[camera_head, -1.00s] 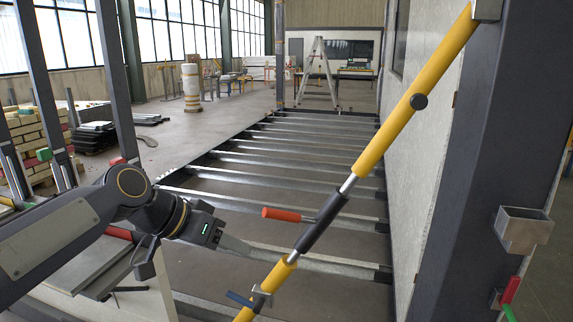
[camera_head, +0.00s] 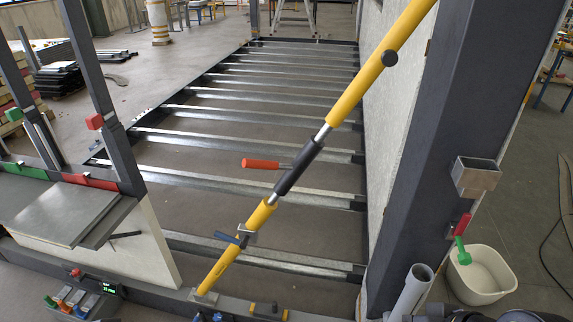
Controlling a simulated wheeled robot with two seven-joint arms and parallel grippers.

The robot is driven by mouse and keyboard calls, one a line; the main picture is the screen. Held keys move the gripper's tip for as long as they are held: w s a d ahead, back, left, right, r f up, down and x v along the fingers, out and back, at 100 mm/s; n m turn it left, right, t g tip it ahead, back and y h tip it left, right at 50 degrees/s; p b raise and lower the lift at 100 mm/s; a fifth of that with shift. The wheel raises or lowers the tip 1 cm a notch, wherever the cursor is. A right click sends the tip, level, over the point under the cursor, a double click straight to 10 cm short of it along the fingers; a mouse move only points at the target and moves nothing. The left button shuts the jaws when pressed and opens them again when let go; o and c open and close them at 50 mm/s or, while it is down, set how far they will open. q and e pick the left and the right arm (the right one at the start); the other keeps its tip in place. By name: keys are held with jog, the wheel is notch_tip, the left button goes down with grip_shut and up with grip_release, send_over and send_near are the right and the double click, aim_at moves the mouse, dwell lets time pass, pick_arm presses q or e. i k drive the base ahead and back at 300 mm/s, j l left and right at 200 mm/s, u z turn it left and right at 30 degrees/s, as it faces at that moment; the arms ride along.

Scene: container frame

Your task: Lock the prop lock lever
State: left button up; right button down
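A yellow telescopic prop (camera_head: 378,66) leans diagonally, its foot at the lower front beam and its top running out of the upper right of the view. A red-handled lever (camera_head: 262,163) sticks out to the left from the prop's dark middle sleeve (camera_head: 298,168). A smaller blue lever (camera_head: 230,239) sticks out to the left at a metal bracket lower on the prop. I cannot tell from the view alone which one is the lock lever. No gripper is clearly visible, and nothing touches the prop's levers.
A dark upright post (camera_head: 432,130) stands to the right, with a metal bracket (camera_head: 476,174) and a red-and-green handle (camera_head: 461,235). A white bin (camera_head: 480,278) is at lower right. A grey panel table (camera_head: 60,213) is at left. Steel floor joists (camera_head: 225,180) lie behind the prop.

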aim_at(245, 239)
jog(key=i+j+z, duration=0.25)
jog(key=z, duration=0.2)
jog(key=i+j+z, duration=0.15)
jog(key=j+z, duration=0.3)
